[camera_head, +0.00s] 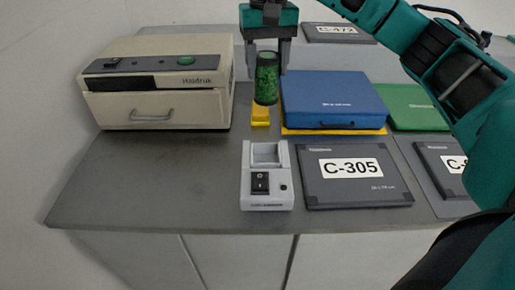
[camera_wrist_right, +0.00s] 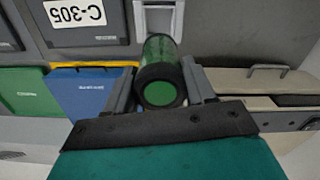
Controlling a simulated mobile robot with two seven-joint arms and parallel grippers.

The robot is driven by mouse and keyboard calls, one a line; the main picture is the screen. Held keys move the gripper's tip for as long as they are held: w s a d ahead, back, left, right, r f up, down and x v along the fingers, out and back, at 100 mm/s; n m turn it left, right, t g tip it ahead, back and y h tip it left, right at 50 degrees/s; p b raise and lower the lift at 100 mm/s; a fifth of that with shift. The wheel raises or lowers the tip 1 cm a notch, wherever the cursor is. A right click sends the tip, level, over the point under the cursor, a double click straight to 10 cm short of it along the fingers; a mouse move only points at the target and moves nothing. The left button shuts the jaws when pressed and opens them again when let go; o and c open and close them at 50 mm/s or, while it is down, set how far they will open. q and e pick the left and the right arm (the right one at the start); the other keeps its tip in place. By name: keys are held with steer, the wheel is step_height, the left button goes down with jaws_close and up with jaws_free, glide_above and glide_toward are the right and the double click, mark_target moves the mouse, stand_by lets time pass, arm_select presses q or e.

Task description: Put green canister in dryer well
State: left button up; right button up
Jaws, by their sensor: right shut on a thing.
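The green canister (camera_head: 266,82) has a dark cap and a dark base. My right gripper (camera_head: 266,62) is shut on it from above and behind, with a finger on each side. In the right wrist view the canister (camera_wrist_right: 159,72) lies between the two fingers (camera_wrist_right: 160,85), its green end facing the camera. The dryer (camera_head: 266,196) is a small white unit with a black switch; its open well (camera_head: 264,153) is at its back. The canister appears upright, behind the well and apart from it. The well also shows in the wrist view (camera_wrist_right: 158,16), partly hidden by the canister. My left gripper is not in view.
A yellow block (camera_head: 260,116) is below the canister; I cannot tell whether they touch. A beige Haldruk machine (camera_head: 160,83) stands left, a blue case (camera_head: 333,99) right. A flat C-305 panel (camera_head: 353,190) lies right of the dryer. The cart top (camera_head: 150,185) is clear at front left.

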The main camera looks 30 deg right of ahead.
mark_target(267, 96)
steer(key=shift+s+f, duration=0.2)
steer(key=shift+f, duration=9.55)
steer(key=shift+f+b, duration=0.1)
steer(key=shift+b, duration=0.25)
steer(key=o, duration=1.1)
steer(key=shift+o, duration=0.2)
step_height(267, 96, up, 12)
steer(key=shift+r, duration=0.15)
